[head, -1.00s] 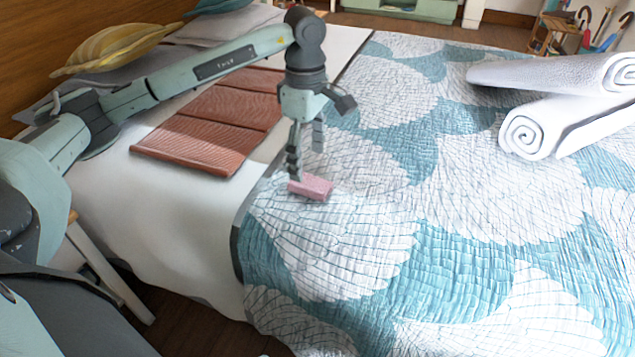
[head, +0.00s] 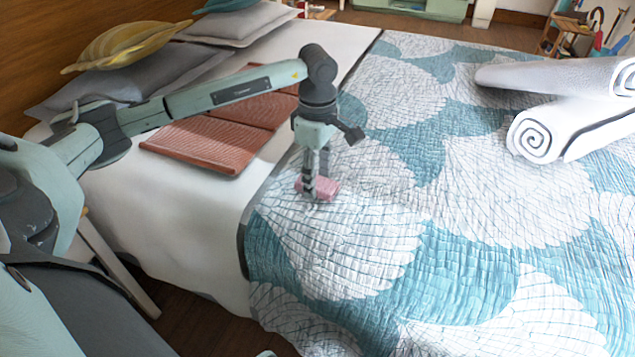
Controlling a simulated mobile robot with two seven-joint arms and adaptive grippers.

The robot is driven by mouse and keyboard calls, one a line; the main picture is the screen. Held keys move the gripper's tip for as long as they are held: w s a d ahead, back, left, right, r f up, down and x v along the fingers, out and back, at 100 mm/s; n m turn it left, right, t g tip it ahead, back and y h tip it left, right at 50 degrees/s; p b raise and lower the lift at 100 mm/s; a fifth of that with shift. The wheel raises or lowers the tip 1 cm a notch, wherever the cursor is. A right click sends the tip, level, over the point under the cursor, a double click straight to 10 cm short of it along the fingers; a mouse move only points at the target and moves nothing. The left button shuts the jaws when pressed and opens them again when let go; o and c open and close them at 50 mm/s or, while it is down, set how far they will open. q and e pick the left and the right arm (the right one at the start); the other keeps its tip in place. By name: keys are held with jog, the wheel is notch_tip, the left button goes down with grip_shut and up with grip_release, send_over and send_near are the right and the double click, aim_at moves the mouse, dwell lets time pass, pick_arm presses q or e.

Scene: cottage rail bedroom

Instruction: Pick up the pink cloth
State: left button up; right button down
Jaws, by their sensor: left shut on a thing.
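The pink cloth (head: 328,189) is a small folded block on the white and teal quilt, near the quilt's left edge. My left gripper (head: 316,190) points down at it from above and is shut on it. One finger covers part of the cloth's near side. Whether the cloth is clear of the quilt, I cannot tell. My right gripper is not in view.
The patterned quilt (head: 470,270) is clear around the cloth. Rolled white towels (head: 545,128) lie at the right. A reddish folded textile (head: 208,142) lies on the white sheet, below grey and yellow pillows (head: 125,45).

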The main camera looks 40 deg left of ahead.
aim_at(318, 177)
pick_arm(q)
jog(key=shift+c, duration=0.5)
jog(key=shift+r, duration=0.1)
